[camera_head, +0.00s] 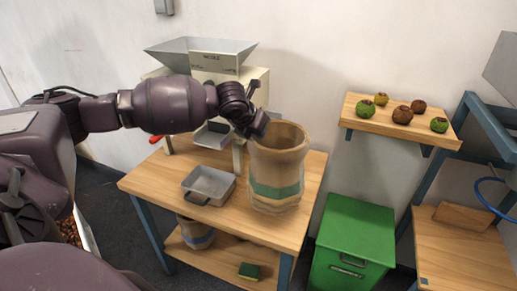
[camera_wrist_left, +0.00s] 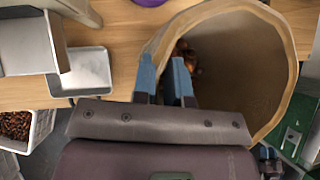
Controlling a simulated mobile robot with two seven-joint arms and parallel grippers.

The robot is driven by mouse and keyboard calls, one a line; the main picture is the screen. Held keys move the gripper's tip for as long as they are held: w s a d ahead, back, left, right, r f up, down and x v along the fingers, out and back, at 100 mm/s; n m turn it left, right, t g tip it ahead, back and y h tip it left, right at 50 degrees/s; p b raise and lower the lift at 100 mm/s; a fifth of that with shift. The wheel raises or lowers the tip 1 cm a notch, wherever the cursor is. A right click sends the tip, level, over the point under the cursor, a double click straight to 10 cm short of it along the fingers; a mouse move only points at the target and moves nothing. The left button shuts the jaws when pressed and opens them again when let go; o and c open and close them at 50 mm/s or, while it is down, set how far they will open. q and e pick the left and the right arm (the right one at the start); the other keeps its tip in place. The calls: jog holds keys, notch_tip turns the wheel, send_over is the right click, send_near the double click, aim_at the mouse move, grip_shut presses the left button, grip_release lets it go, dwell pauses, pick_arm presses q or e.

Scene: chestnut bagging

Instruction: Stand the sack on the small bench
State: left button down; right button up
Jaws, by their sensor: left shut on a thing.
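The sack (camera_head: 277,170), tan with a green band, is upright at the right end of the wooden worktable (camera_head: 150,181). Whether its base touches the tabletop is hard to tell. My left gripper (camera_head: 259,130) is shut on its left rim. In the left wrist view the fingers (camera_wrist_left: 166,82) straddle the rim of the sack (camera_wrist_left: 240,60), and brown chestnuts (camera_wrist_left: 187,58) show inside. A low wooden bench (camera_head: 460,262) with a blue frame stands at the lower right, apart from the sack; it may be the small bench.
A metal tray (camera_head: 208,186) lies left of the sack, under a machine with a hopper (camera_head: 200,48). A green cabinet (camera_head: 352,245) stands between worktable and low bench. A wall shelf (camera_head: 385,119) with several fruits is above it. A wooden block (camera_head: 462,217) lies on the bench.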

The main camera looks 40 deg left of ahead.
pick_arm(q)
jog(key=shift+f, duration=0.65)
notch_tip(320, 180, down, 4)
jog(key=shift+r+b, duration=0.2)
jog(key=shift+b, duration=0.15)
jog(key=shift+f, duration=0.3)
pick_arm(e)
jog(key=shift+w+a+r, duration=0.1)
jog(key=shift+w, duration=0.2)
pick_arm(q)
jog(key=c, duration=1.6)
grip_release()
jog(key=shift+f, duration=0.2)
jog(key=o, duration=0.5)
jog(key=shift+c, duration=0.2)
pick_arm(e)
jog(key=shift+s+f, duration=0.1)
jog(key=shift+f, duration=0.15)
